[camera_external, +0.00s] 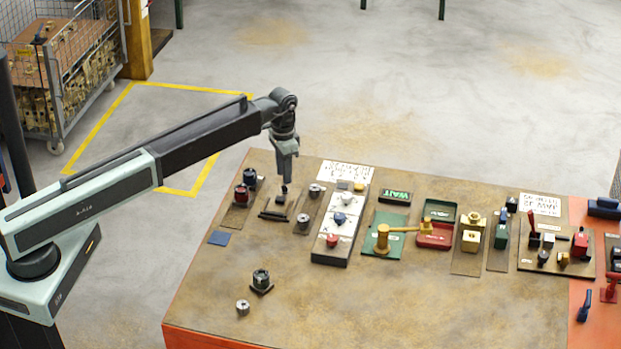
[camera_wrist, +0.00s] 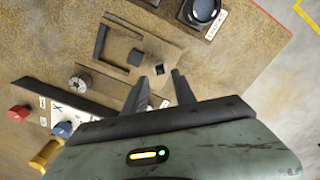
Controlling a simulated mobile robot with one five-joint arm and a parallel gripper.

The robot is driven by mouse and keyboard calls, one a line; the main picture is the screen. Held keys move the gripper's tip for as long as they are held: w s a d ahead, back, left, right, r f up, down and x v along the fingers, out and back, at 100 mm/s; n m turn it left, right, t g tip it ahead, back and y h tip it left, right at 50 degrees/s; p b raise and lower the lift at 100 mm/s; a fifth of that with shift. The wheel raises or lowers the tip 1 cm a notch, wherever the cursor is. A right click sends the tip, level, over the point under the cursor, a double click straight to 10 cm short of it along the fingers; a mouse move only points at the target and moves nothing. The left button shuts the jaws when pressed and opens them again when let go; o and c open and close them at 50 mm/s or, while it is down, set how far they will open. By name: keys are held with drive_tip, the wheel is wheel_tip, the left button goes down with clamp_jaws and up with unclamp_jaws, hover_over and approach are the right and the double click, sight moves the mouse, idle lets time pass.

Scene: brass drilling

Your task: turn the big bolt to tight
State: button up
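No part carries a label I can read as the big bolt, so I cannot tell which one it is. Two round silver bolt-like heads, an upper one (camera_external: 315,190) and a lower one (camera_external: 303,222), are on a narrow brown plate right of my gripper. A dark-topped round fitting (camera_external: 261,279) stands near the table's front, with a small silver round part (camera_external: 243,307) beside it. My gripper (camera_external: 284,178) points down over the back left of the table. In the wrist view its fingers (camera_wrist: 159,76) are apart with nothing between them. A small dark square piece (camera_wrist: 159,68) shows just beyond the tips.
A black bar (camera_external: 273,215) and a small dark block (camera_external: 281,195) lie below my gripper. Red and dark knobs (camera_external: 242,193) stand left. A raised white-topped box (camera_external: 334,230), a brass mallet-shaped part (camera_external: 383,238) and other fixtures fill the right. The table's front (camera_external: 400,310) is largely clear.

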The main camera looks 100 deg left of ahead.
sight(284, 188)
wheel_tip(284, 188, down, 5)
drive_tip(key=b, duration=0.3)
drive_tip(key=shift+r, duration=0.2)
clamp_jaws()
drive_tip(key=shift+m, duration=0.8)
unclamp_jaws()
